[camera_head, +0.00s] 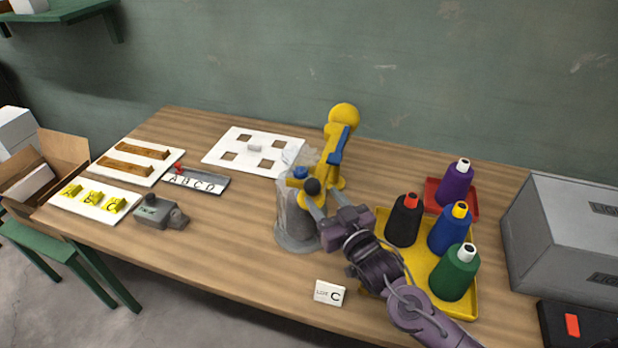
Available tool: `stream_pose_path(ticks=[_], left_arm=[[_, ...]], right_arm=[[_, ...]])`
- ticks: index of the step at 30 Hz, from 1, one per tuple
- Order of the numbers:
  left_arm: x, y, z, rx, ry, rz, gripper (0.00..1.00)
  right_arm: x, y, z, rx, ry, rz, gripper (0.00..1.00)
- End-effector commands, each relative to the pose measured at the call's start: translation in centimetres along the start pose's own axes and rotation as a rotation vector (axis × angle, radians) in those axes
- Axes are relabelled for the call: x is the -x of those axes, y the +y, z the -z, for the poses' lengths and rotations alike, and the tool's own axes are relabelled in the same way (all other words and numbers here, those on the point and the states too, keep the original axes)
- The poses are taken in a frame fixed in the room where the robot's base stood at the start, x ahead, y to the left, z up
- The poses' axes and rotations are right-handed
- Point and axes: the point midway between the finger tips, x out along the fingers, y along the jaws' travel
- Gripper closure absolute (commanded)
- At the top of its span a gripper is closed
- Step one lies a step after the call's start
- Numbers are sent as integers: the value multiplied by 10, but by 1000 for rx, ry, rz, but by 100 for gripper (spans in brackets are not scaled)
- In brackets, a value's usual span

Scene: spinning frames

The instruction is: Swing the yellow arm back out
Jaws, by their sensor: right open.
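The yellow arm (333,163) stands at the middle of the table, with a round yellow ball at its top and a blue strip along its side. It rises from a grey, partly see-through stand (297,231) with a round base. A dark round knob (312,187) and a blue cap (300,172) show near the lower end of the yellow arm. My right gripper (318,207) is open at the right side of the stand, just below the dark knob. Whether its fingers touch the knob or stand cannot be told. My left gripper is not in view.
A yellow tray (426,262) holds black, blue and green cones; a purple cone (456,182) stands on a red tray behind. A Lot C card (329,293) is in front. A white board with square holes (228,149) lies back left. A grey case (560,240) stands right.

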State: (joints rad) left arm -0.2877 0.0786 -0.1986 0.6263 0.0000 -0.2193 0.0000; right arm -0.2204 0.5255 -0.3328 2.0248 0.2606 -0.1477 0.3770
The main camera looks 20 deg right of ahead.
Motion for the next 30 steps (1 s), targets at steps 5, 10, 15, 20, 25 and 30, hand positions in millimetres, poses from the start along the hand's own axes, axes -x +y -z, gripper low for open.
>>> stream_pose_path(ticks=[5,10,15,20,25,30], left_arm=[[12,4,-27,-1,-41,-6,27],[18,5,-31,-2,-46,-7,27],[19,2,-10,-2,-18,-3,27],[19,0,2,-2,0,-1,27],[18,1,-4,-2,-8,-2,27],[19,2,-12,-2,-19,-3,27]], right_arm=[[-30,0,4,0,1,-1,53],[-52,0,2,0,-1,-2,53],[-61,0,0,0,-3,-1,53],[-62,0,-1,1,-4,0,53],[-62,0,-1,1,-4,-1,62],[-62,0,0,1,-3,-1,85]])
